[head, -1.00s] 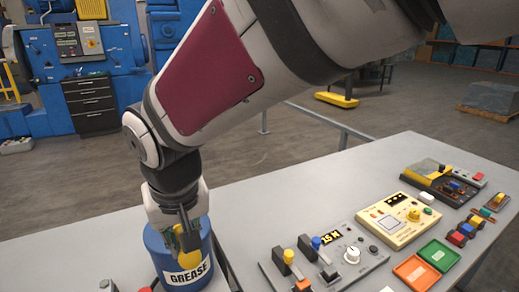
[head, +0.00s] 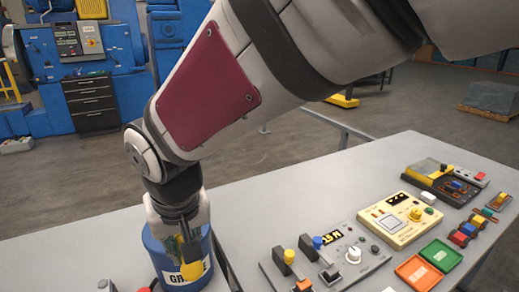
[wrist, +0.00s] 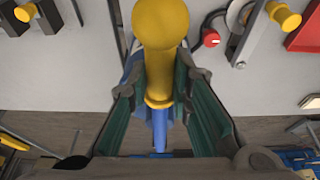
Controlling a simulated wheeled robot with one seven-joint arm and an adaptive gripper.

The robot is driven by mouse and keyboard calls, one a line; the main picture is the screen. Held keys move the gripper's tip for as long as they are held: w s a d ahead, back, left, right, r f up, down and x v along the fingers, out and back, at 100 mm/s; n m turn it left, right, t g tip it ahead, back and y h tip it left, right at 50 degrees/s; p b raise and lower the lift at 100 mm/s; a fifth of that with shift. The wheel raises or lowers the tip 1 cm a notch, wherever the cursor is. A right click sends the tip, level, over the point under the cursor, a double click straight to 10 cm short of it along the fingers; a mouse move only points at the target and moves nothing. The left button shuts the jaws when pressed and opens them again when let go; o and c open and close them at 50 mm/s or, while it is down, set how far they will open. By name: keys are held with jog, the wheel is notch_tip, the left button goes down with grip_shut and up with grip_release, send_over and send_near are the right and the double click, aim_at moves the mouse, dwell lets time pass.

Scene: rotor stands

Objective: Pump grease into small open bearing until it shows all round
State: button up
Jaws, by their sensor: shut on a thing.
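The blue can (head: 158,250) labelled GREASE stands near the table's front left. My gripper (head: 186,240) is directly over and in front of it. In the wrist view, my gripper (wrist: 158,95) is shut on a yellow handle (wrist: 160,25), with its green-padded fingers on either side of the handle's narrow neck. The round end of the handle (head: 191,271) shows below the fingers in the head view and covers part of the label. The blue lever or can part beneath is partly hidden by the fingers. I cannot make out the small open bearing in either view.
To the right on the grey table (head: 290,205) are a grey control panel (head: 372,262) with levers, a cream panel (head: 408,218), and orange (head: 416,272) and green (head: 440,255) trays. Several small parts lie at the far right. The table's back middle is clear.

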jog(key=shift+r+p, duration=1.3)
jog(key=shift+r, duration=0.75)
jog(key=o, duration=0.9)
jog(key=shift+o, duration=0.2)
jog(key=shift+s+r+p, duration=0.1)
jog(key=shift+r+p, duration=1.55)
jog(key=shift+r, duration=1)
jog(key=shift+r+p, duration=0.45)
jog(key=shift+r, duration=0.4)
